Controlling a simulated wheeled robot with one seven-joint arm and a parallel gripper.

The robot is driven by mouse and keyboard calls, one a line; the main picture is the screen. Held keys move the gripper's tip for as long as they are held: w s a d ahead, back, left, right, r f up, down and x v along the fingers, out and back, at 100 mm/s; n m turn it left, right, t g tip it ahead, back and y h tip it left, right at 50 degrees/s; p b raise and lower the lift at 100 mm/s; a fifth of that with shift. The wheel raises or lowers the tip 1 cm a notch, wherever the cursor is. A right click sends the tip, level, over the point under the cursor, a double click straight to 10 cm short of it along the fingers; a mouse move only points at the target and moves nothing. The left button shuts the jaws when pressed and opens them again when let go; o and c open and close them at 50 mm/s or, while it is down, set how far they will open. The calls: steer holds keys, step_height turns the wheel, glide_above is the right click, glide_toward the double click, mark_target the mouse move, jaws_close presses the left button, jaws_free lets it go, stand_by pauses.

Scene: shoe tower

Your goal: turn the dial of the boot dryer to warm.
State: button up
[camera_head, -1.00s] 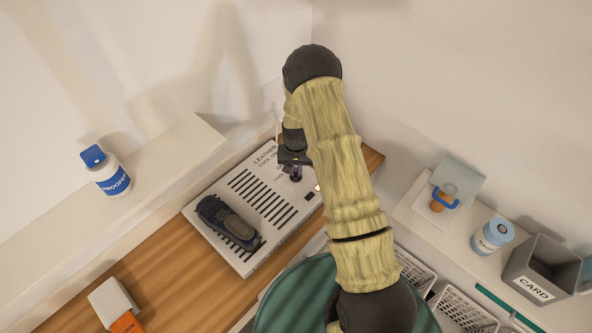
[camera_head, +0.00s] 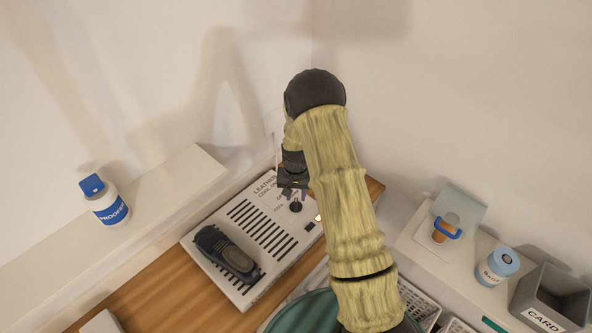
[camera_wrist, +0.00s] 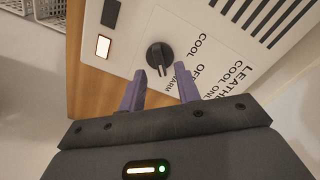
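The boot dryer (camera_head: 222,273) is a white slatted box on the wooden bench, with a dark shoe (camera_head: 228,254) lying on it. Its black dial (camera_wrist: 159,57) sits beside the printed words COOL, OFF and WARM in the wrist view. The knob's narrow end points down in that view, roughly towards the WARM side; its exact setting is hard to read. The dial also shows in the head view (camera_head: 296,206). My gripper (camera_wrist: 161,74) is open, its purple fingers apart and empty. The fingertips are close to the dial, not visibly closed on it.
A lit indicator (camera_wrist: 103,46) and a dark switch (camera_wrist: 111,13) are near the dial. A proofer bottle (camera_head: 106,203) stands on the left ledge. On the right shelf are a blue-lidded bags tin (camera_head: 496,267) and a grey card box (camera_head: 549,300). A wall rises behind the dryer.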

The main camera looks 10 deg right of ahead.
mark_target(296, 202)
step_height(296, 202, up, 14)
steer(key=b, duration=0.2)
stand_by(0.5)
steer(key=s+r+n+t, duration=0.1)
steer(key=s+r, duration=0.2)
steer(key=s, duration=0.8)
steer(key=s+r+n+t, duration=0.1)
steer(key=s+r+n, duration=0.1)
steer(key=s, duration=0.8)
steer(key=shift+s+r+t, duration=0.3)
steer(key=shift+s+r, duration=0.1)
steer(key=shift+r, duration=0.4)
